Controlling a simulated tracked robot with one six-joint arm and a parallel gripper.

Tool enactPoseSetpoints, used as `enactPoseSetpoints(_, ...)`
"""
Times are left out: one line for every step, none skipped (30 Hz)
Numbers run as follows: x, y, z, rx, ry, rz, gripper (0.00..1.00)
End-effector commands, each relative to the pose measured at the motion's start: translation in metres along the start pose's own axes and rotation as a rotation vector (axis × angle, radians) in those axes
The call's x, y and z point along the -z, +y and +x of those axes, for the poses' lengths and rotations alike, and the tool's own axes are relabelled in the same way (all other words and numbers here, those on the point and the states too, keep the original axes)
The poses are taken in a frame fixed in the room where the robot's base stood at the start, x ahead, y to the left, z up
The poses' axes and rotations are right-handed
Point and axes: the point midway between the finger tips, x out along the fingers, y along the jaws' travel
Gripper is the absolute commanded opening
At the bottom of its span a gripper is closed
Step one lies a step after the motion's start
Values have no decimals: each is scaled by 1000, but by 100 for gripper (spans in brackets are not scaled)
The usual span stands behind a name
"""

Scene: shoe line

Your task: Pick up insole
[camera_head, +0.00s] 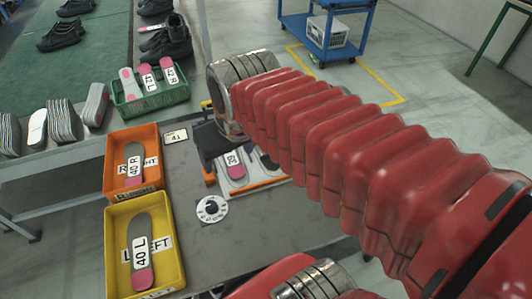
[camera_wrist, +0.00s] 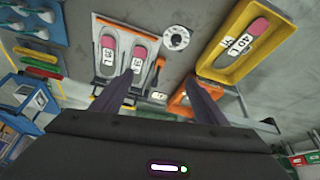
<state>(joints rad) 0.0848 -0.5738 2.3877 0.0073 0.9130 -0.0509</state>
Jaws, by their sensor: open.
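Two grey insoles with pink heels and white labels lie side by side in a light tray in the wrist view: the left insole (camera_wrist: 107,50) and the right insole (camera_wrist: 138,57). In the head view, one insole (camera_head: 234,160) in this tray (camera_head: 255,190) shows a label that seems to read 39; my arm partly hides the other. Contact cannot be told.
An orange bin (camera_head: 109,180) holds an insole marked 40 R; a yellow bin (camera_head: 114,225) holds one marked 40. A white dial disc (camera_head: 211,209) and a small 41 card (camera_head: 175,136) lie nearby. A green crate (camera_head: 150,104) of insoles stands behind.

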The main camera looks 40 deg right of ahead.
Motion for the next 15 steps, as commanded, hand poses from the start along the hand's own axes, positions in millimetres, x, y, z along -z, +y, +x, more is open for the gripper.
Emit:
enactPoseSetpoints(7, 6, 5, -6, -20, 10, 69)
enactPoseSetpoints(12, 9, 8, -9, -29, 14, 69)
enactPoseSetpoints(17, 14, 11, -13, -42, 19, 69)
enactPoseSetpoints(22, 17, 14, -16, -51, 23, 69)
enactPoseSetpoints(25, 21, 17, -19, -61, 28, 69)
enactPoseSetpoints(31, 25, 21, -22, -73, 33, 69)
enactPoseSetpoints(34, 29, 24, -24, -83, 37, 69)
enactPoseSetpoints(38, 33, 27, -27, -91, 42, 69)
enactPoseSetpoints(43, 38, 32, -30, -104, 48, 69)
enactPoseSetpoints(47, 42, 36, -32, -113, 53, 69)
enactPoseSetpoints(51, 46, 40, -34, -122, 57, 69)
enactPoseSetpoints(55, 52, 45, -36, -135, 62, 69)
enactPoseSetpoints(59, 56, 48, -37, -144, 67, 69)
enactPoseSetpoints(62, 61, 53, -39, -154, 72, 69)
enactPoseSetpoints(66, 67, 58, -41, -166, 78, 69)
